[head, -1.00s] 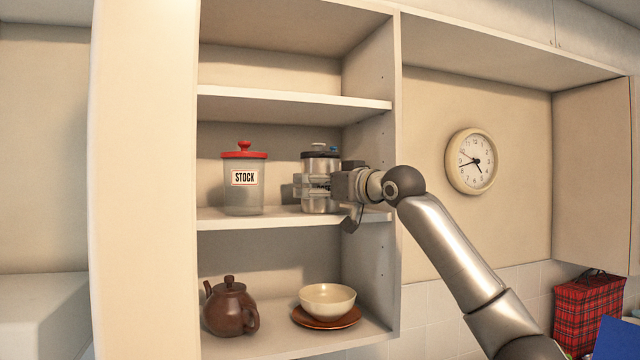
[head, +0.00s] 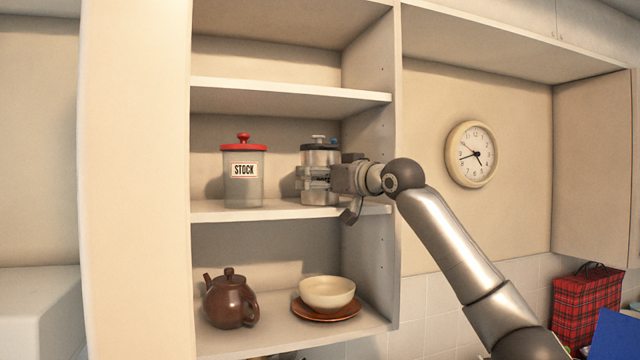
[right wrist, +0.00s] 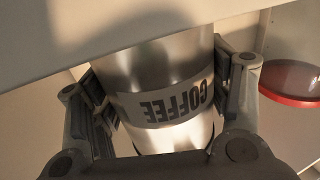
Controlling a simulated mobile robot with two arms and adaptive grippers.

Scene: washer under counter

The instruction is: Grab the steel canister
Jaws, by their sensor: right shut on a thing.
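The steel canister (head: 321,158) has a dark lid with a knob and stands upright at the middle shelf, near its right side. In the right wrist view the canister (right wrist: 150,72) shows a grey label reading COFFEE, upside down. My right gripper (head: 312,178) reaches in from the right and is shut on the canister, with one finger on each side of it. In the right wrist view the two fingers (right wrist: 165,105) press against its sides. I cannot tell whether its base touches the shelf. My left gripper is not in view.
A STOCK jar (head: 243,175) with a red lid stands left of the canister on the middle shelf (head: 285,209). Another shelf (head: 285,97) is above. Below are a brown teapot (head: 230,300) and a cream bowl (head: 327,292) on a plate. The cabinet's side wall is close on the right.

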